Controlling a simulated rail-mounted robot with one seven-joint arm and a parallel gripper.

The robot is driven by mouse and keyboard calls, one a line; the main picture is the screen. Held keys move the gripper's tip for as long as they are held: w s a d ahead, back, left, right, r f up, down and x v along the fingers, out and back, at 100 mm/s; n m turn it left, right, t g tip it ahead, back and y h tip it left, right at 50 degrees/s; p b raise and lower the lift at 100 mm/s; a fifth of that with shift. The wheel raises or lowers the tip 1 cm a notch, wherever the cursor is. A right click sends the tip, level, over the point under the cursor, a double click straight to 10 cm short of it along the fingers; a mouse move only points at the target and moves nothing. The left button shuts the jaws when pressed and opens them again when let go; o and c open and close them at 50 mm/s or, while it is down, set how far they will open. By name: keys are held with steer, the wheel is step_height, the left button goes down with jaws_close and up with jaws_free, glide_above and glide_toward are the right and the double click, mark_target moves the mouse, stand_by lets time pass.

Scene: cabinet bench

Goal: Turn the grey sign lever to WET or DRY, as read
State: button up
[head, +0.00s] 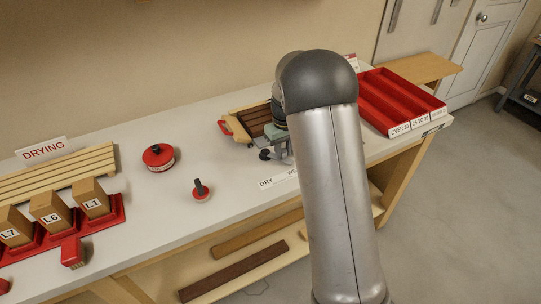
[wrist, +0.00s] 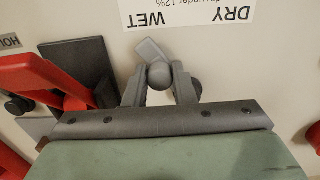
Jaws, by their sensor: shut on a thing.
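The grey sign lever (wrist: 150,48) shows in the wrist view, with a rounded grey knob at its base. Its flat tip points up and left, towards the word WET on the upside-down white label (wrist: 190,12). The label also reads DRY and "dry under 12%". My gripper (wrist: 160,84) has one finger on each side of the knob and is shut on the lever. In the head view my gripper (head: 273,152) is at the bench beside the label (head: 270,182); my arm hides part of the label, and the lever cannot be made out. No meter reading is legible.
A red part with a dark grey plate (wrist: 85,70) stands close left of my gripper in the wrist view. A wooden tray of brown boards (head: 252,122) lies behind my gripper. A red divided bin (head: 398,128) is right, and a red round pot (head: 158,158) left.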

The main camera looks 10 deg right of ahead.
steer(key=o, duration=0.8)
steer(key=shift+r, duration=0.1)
steer(key=shift+r+p, duration=2.7)
steer(key=shift+r, duration=1.7)
